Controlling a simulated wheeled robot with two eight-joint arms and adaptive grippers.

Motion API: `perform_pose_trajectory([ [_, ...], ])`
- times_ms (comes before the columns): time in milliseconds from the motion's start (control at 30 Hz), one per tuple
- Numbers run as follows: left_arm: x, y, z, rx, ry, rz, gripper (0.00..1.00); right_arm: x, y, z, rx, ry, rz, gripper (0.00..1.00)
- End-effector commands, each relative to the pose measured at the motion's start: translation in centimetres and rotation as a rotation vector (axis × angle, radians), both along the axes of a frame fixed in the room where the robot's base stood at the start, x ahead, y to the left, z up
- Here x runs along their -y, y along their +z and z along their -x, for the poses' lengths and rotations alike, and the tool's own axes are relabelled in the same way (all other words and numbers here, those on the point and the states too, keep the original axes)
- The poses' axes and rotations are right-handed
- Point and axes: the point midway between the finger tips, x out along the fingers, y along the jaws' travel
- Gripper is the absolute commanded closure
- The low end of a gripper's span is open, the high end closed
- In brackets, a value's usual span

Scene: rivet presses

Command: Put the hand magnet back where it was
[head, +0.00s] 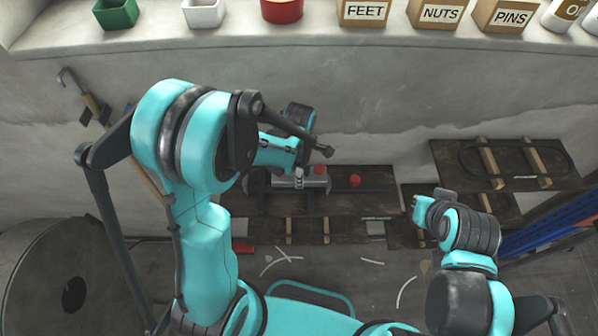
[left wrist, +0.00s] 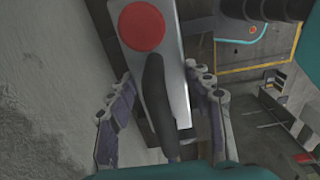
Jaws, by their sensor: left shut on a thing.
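In the left wrist view, the hand magnet (left wrist: 156,95) shows as a dark handle over a grey metal plate with a round red disc. My left gripper (left wrist: 165,78) has its jointed fingers on both sides of it and is shut on it. In the head view, my left arm reaches in front of the wall above the dark bench; its fingers and the magnet cannot be made out clearly there. My right gripper (head: 421,208) is at the right, near the dark shelves; its fingers are too small to tell open from shut.
A ledge (head: 230,40) at the back carries coloured bins and boxes marked FEET, NUTS and PINS. A dark bench (head: 375,203) holds a silver cylinder and red knobs (head: 355,181). A wooden-handled tool (head: 95,106) is at the wall. A large round drum (head: 50,285) stands at left.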

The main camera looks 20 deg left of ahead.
Motion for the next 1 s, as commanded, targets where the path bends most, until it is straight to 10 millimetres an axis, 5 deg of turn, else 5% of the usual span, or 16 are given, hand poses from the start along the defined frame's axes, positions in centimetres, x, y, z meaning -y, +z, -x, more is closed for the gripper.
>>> perform_pose_trajectory([
  [333, 0.0, -0.6, 0.0, 0.000, 0.000, 0.000, 1.00, 0.0, -0.8, 0.0, 0.000, 0.000, 0.000, 1.00],
  [367, 0.0, -0.6, 0.0, 0.000, 0.000, 0.000, 0.44, 0.0, -0.7, 0.0, 0.000, 0.000, 0.000, 1.00],
  [433, 0.0, -0.6, 0.0, 0.000, 0.000, 0.000, 0.28, 0.0, -0.7, 0.0, 0.000, 0.000, 0.000, 1.00],
  [767, 0.0, -0.5, 0.0, 0.000, 0.000, 0.000, 0.28, 0.0, -0.6, 0.0, 0.000, 0.000, 0.000, 1.00],
  [1000, 0.0, 2.0, 0.0, 0.001, 0.000, 0.000, 0.28, 0.0, 1.1, 0.0, 0.000, 0.000, 0.000, 1.00],
])
